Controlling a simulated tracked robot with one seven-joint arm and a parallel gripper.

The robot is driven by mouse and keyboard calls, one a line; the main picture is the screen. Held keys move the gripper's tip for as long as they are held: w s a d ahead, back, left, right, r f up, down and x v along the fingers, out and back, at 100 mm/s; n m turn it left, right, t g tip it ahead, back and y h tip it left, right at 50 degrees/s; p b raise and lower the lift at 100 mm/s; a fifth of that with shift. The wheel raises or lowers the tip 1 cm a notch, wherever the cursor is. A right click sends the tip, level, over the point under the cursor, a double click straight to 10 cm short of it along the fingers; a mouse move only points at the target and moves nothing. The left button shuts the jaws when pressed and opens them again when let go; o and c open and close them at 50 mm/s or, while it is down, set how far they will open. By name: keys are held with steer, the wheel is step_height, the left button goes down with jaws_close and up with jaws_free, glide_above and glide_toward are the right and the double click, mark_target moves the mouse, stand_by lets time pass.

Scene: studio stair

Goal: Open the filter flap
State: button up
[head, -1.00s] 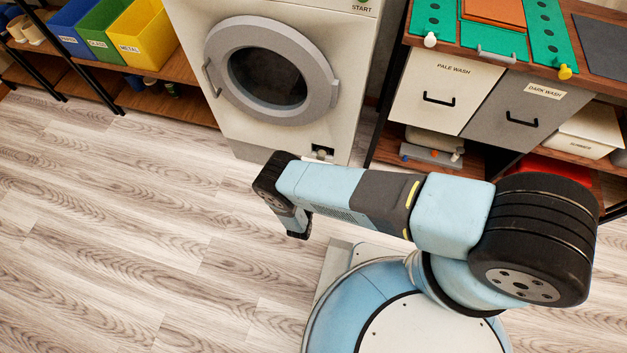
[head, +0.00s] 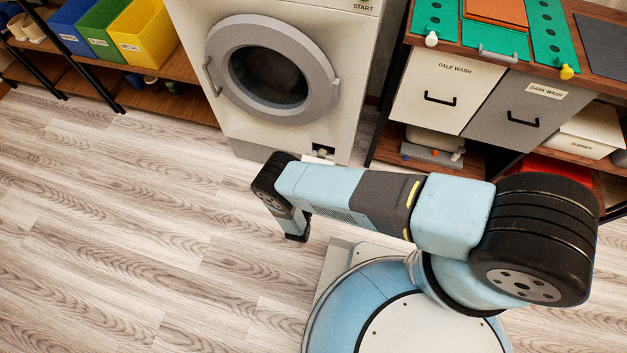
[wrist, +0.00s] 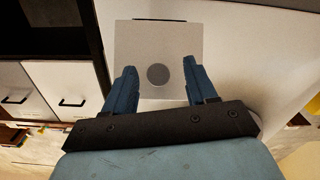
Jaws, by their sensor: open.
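The filter flap (wrist: 143,48) is a light grey square panel with a dark round spot, ahead of my gripper in the wrist view. A thin dark gap runs along its far edge. In the head view, the flap (head: 319,160) is a pale piece tilted out below a dark recess, low on the right of the white washing machine (head: 350,110). My arm partly hides it there. My gripper (wrist: 159,67) is open, its two blue fingers spread on either side of the round spot with nothing between them. Whether the fingertips touch the flap, I cannot tell.
The washer's round door (head: 218,95) is shut. A rack with sorting bins (head: 144,35) stands at left. A cabinet with pale and dark wash drawers (head: 440,92) stands close right of the washer. The wooden floor (head: 120,230) at left is clear.

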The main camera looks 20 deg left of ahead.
steer(key=s, duration=1.2)
steer(key=w+r+m+y, duration=0.1)
steer(key=w+m+y, duration=0.1)
steer(key=w, duration=1.1)
steer(key=shift+w+d+r+m+y, duration=0.2)
steer(key=shift+d+r+m+y, duration=0.1)
steer(key=shift+m, duration=0.2)
jaws_close()
stand_by(0.6)
